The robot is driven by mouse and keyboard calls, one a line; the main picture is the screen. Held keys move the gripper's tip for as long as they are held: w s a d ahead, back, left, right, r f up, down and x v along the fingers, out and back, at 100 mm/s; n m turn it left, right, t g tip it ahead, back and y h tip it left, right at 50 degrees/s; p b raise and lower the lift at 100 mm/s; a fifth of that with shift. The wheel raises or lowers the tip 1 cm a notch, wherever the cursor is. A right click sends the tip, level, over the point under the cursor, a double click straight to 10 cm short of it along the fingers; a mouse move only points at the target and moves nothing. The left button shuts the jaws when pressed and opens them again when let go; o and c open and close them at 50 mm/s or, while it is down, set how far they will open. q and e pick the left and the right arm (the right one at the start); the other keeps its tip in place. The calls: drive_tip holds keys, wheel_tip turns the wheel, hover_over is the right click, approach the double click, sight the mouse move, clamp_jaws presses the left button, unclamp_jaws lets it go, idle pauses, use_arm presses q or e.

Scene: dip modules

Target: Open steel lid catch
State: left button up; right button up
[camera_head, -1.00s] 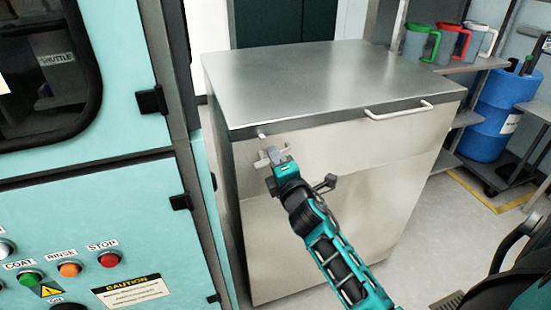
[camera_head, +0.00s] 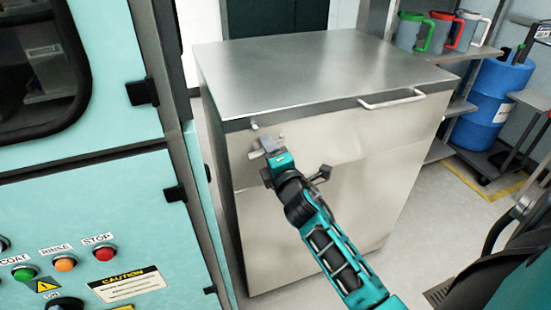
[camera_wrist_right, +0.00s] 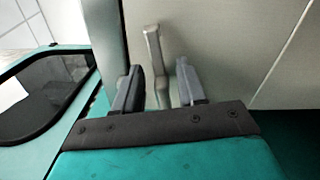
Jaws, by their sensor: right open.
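The steel cabinet (camera_head: 300,200) stands in the middle of the head view, with its steel lid (camera_head: 315,72) shut on top. The lid catch sits on the cabinet's front near the left top corner; a small pale stub (camera_head: 254,125) shows just under the lid edge. My right gripper (camera_head: 268,146) is at the catch, covering part of it. In the right wrist view, the pale catch lever (camera_wrist_right: 155,55) stands between the two open fingers (camera_wrist_right: 158,88) with a gap on each side. My left gripper is not in view.
A bar handle (camera_head: 392,100) is on the lid's front edge. A turquoise machine (camera_head: 100,210) with buttons stands close on the left. A shelf with jugs (camera_head: 440,32) and a blue drum (camera_head: 492,100) are at the right.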

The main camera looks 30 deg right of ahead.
drive_tip(key=v, duration=1.2)
drive_tip(key=shift+s+a, duration=0.15)
drive_tip(key=shift+s, duration=0.2)
